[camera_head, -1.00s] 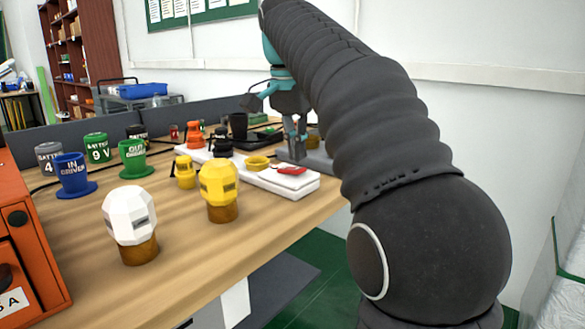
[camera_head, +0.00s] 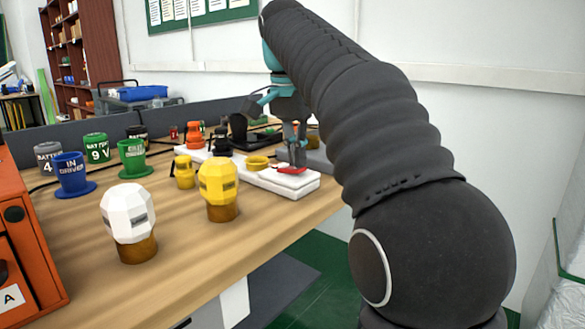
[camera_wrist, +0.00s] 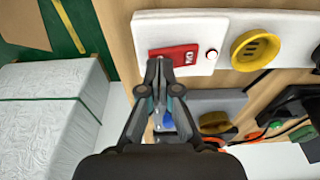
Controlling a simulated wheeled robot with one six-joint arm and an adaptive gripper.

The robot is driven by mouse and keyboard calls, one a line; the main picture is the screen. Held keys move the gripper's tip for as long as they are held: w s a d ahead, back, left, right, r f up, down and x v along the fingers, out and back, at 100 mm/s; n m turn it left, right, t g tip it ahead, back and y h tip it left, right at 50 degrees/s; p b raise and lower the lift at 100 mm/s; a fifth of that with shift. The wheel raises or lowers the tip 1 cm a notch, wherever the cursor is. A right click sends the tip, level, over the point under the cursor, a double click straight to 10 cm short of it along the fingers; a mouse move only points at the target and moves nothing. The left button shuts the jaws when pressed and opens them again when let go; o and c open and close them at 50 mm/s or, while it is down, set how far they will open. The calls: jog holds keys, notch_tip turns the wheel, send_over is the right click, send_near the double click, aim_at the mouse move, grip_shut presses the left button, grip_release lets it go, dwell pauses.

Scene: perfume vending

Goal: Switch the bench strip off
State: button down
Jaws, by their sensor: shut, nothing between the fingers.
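The bench strip (camera_head: 265,179) is a long white power strip on the wooden bench. Its red rocker switch (camera_head: 291,170) sits at the strip's near right end; it also shows in the wrist view (camera_wrist: 174,56), with white marks on it. My gripper (camera_head: 296,160) is shut and empty, with its fingertips at the red switch. In the wrist view my fingertips (camera_wrist: 158,62) overlap the lower left part of the switch. I cannot tell whether they touch it, or which way the rocker is tilted.
A yellow socket (camera_wrist: 256,49) is on the strip beyond the switch. White (camera_head: 128,213) and yellow (camera_head: 218,190) faceted bulbs stand in front of the strip. Blue (camera_head: 71,175) and green (camera_head: 134,158) cups are farther left. A grey block (camera_wrist: 205,102) lies behind the strip.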

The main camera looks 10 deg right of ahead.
jog(key=shift+f+b, duration=0.3)
jog(key=shift+f, duration=0.15)
jog(key=shift+r, duration=0.1)
notch_tip(320, 180, up, 5)
jog(key=p, duration=0.4)
jog(key=shift+p, duration=0.35)
jog(key=shift+r, duration=0.9)
